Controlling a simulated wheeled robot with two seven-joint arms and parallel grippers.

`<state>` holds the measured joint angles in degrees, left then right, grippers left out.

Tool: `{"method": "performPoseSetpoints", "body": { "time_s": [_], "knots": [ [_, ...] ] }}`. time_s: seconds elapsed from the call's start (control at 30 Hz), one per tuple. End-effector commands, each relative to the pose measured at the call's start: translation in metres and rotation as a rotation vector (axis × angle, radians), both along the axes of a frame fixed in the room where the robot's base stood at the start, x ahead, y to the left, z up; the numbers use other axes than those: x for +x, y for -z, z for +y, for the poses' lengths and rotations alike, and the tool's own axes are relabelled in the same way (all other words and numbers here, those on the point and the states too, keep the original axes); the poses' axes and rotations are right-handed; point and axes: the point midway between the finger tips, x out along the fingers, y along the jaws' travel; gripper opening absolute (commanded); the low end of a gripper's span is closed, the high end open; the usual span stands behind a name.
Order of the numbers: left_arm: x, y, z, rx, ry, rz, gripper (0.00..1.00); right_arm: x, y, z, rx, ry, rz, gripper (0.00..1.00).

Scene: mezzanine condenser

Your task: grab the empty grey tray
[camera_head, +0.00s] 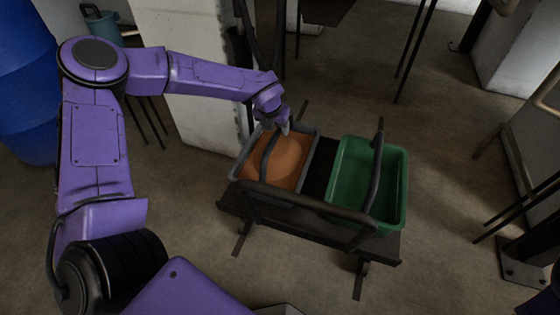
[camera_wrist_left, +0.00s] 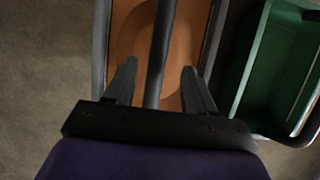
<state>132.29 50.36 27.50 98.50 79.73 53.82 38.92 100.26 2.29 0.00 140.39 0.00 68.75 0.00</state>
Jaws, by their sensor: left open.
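A grey-rimmed tray (camera_head: 313,153) lies on the left half of a dark low stand, with an orange-brown surface inside it; I cannot tell whether that is its floor or a filling. In the left wrist view its grey side (camera_wrist_left: 213,45) shows too. A dark curved bar (camera_head: 266,157) arches over the tray. My left gripper (camera_head: 284,128) is open above the tray's far end, pointing down. In the left wrist view the bar (camera_wrist_left: 160,50) runs between the open fingers (camera_wrist_left: 160,75), with gaps on both sides. My right gripper is out of view.
A green tray (camera_head: 341,170), seemingly empty, sits right of the grey one under another dark bar. A dark rail (camera_head: 305,204) crosses the stand's near side. A pale block (camera_head: 185,80) stands behind left, a blue barrel (camera_head: 25,80) far left.

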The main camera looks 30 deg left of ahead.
Motion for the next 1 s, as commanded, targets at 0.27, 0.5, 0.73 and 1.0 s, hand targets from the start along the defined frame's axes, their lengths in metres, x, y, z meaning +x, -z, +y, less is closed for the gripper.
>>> {"method": "performPoseSetpoints", "body": {
  "time_s": [0.27,0.5,0.73,1.0],
  "knots": [
    [0.016,0.041,0.005,0.001,0.0,0.001,0.55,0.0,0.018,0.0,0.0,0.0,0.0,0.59],
    [0.029,0.066,0.008,0.0,0.001,-0.001,0.55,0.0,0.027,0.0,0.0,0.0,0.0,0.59],
    [0.029,0.065,0.009,-0.002,0.001,-0.001,0.42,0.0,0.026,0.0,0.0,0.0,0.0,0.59],
    [0.029,0.065,0.009,-0.001,0.0,-0.001,0.0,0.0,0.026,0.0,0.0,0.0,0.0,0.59]
  ]
}}
